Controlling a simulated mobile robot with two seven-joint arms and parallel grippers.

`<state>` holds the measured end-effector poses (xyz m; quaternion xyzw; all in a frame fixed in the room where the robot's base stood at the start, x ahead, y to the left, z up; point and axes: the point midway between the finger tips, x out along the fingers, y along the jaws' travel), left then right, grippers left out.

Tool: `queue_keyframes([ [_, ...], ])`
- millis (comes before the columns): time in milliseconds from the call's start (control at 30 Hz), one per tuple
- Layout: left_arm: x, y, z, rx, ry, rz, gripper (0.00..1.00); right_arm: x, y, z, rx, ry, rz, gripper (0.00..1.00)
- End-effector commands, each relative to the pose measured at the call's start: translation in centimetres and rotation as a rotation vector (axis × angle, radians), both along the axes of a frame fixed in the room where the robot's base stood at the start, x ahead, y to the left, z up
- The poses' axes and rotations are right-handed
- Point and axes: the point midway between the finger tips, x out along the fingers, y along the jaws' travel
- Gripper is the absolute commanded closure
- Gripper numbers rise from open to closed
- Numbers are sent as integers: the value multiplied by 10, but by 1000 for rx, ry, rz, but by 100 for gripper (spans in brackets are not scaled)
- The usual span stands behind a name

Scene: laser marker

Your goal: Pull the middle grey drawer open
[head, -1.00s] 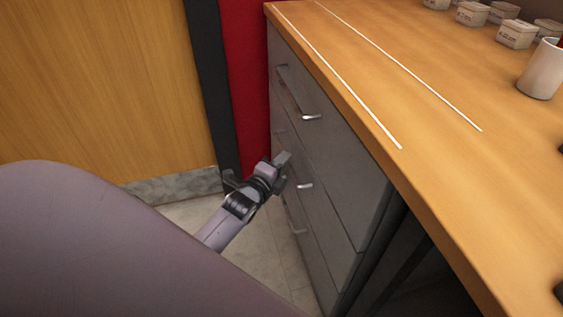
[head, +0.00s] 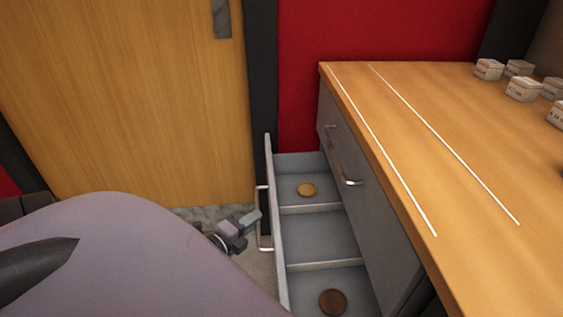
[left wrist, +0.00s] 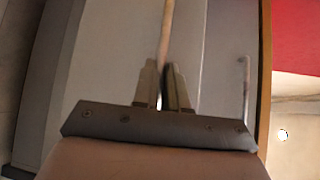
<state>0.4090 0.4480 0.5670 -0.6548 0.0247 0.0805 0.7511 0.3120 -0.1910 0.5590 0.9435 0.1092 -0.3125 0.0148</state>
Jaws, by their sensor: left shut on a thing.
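The middle grey drawer (head: 277,215) stands pulled well out from the cabinet in the head view, its inside showing. Its metal bar handle (head: 264,246) is on the front face, and the bar also shows in the left wrist view (left wrist: 166,35). My left gripper (head: 250,218) is at the handle, partly hidden by my arm. In the left wrist view the fingers (left wrist: 163,88) are shut on the bar. My right gripper is out of view.
The wooden worktop (head: 430,130) carries several small white boxes. A wooden door (head: 130,100) stands behind at left.

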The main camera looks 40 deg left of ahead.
Motion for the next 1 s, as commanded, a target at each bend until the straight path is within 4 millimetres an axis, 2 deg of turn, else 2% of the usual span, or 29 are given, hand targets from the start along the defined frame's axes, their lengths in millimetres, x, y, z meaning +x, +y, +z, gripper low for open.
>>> queue_keyframes([
  [33,-14,11,-1,5,9,3,100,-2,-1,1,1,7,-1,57],
  [200,-48,41,-1,3,8,3,100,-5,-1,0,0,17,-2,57],
  [500,-96,81,-3,1,8,3,100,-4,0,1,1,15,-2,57],
  [700,-112,96,-2,1,6,3,100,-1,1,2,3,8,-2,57],
  [1000,-119,101,-1,-1,3,1,100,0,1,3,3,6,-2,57],
])
